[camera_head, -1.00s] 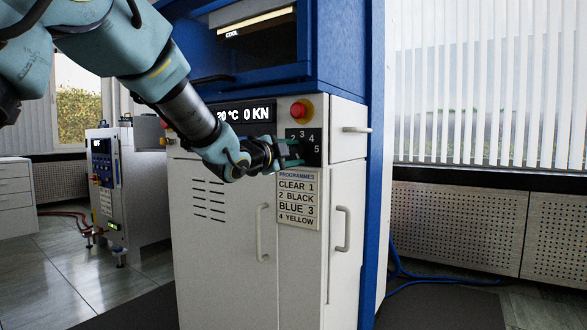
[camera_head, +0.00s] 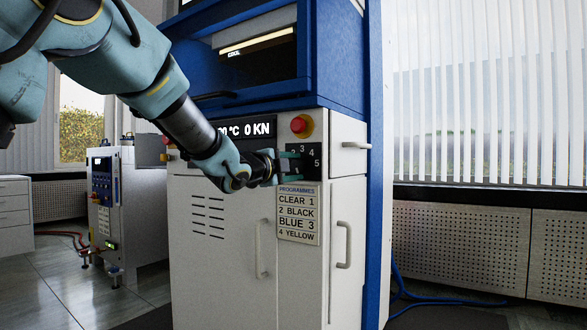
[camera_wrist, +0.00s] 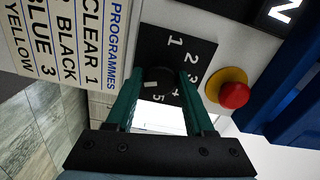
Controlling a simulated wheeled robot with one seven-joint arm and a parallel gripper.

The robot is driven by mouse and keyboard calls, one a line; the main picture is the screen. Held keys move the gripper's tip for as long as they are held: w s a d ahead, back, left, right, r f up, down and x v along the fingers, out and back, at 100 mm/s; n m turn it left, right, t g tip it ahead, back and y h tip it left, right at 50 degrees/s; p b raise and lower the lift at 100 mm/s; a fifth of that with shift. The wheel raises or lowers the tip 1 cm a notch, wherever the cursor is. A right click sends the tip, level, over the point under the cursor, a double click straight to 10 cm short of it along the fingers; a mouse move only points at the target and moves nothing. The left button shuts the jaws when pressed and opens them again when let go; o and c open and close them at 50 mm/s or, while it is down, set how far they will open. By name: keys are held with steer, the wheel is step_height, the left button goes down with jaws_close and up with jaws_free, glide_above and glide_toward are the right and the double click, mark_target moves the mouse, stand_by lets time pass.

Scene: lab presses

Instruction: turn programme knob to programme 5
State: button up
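The programme knob (camera_wrist: 158,78) is dark and sits on a black dial plate (camera_wrist: 172,50) with pale numbers 1 to 5. The plate also shows in the head view (camera_head: 317,150). A small pale mark shows on the knob; I cannot tell surely which number it points at. My gripper (camera_wrist: 161,76) has its two green fingers apart, one on each side of the knob. Contact with the knob cannot be made out. In the head view my gripper (camera_head: 291,168) reaches the dial from the left and hides the knob.
A red emergency button (camera_head: 302,125) on a yellow base is just above the dial. A programme label (camera_head: 298,213) is below it, listing clear 1, black 2, blue 3, yellow 4. Door handles (camera_head: 345,244) stick out lower down. A display (camera_head: 247,130) is at upper left.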

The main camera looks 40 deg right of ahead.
steer(key=o, duration=0.3)
steer(key=shift+o, duration=0.2)
steer(key=v, duration=1.1)
steer(key=shift+p, duration=0.3)
